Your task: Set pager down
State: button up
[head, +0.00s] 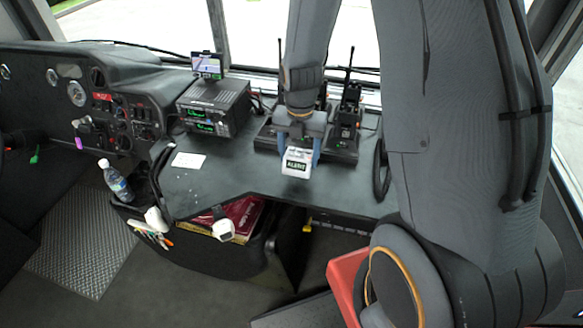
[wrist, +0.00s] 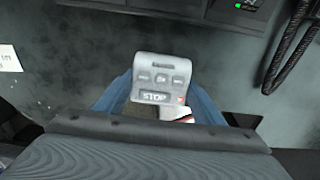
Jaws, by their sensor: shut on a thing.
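The pager (head: 297,162) is a small pale box with a dark label strip reading like "ALERT" in the head view. In the wrist view the pager (wrist: 160,73) shows a row of small buttons and a larger STOP button. My gripper (head: 300,158) is shut on it, with blue fingers on both sides; the gripper also shows in the wrist view (wrist: 158,92). The pager is over the dark desk top (head: 235,175), in front of the radio charger. I cannot tell whether it touches the desk. Its lower part is partly hidden by my gripper in the wrist view.
Handheld radios (head: 347,112) stand in a charger (head: 338,150) behind the pager. A radio unit (head: 213,106) with a phone screen (head: 207,65) stands behind left. A white card (head: 188,160) lies on the left desk.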

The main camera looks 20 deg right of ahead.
aim_at(299, 167)
jog(key=shift+f+p, duration=0.55)
jog(key=shift+f, duration=1.7)
jog(key=shift+f, duration=0.1)
jog(key=o, duration=1.3)
